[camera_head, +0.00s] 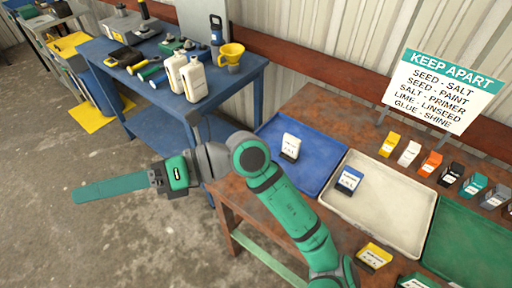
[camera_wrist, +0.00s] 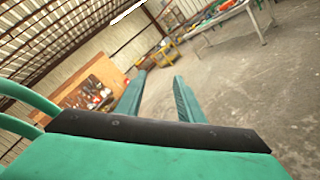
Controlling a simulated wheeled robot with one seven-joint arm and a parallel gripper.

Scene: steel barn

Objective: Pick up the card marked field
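Several small cards in stands are on the rusty brown table. A white card (camera_head: 290,147) stands in the blue tray (camera_head: 318,172). A blue-and-white card (camera_head: 348,181) stands in the cream tray (camera_head: 385,218). A yellow-and-white card (camera_head: 373,256) is at the front edge. The back row holds a yellow (camera_head: 389,144), a white (camera_head: 409,153), an orange (camera_head: 431,164), a black (camera_head: 451,174) and a teal card (camera_head: 473,187), with grey ones further right. Their print is too small to identify field. My gripper (camera_wrist: 159,76) is open and empty, left of the table and away from every card.
A green tray (camera_head: 462,245) lies at the right. A "KEEP APART" sign (camera_head: 440,90) stands behind the cards. A blue workbench (camera_head: 150,65) with white bottles (camera_head: 192,78), a yellow funnel (camera_head: 231,54) and tools is at the back left. Concrete floor beneath my gripper is clear.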

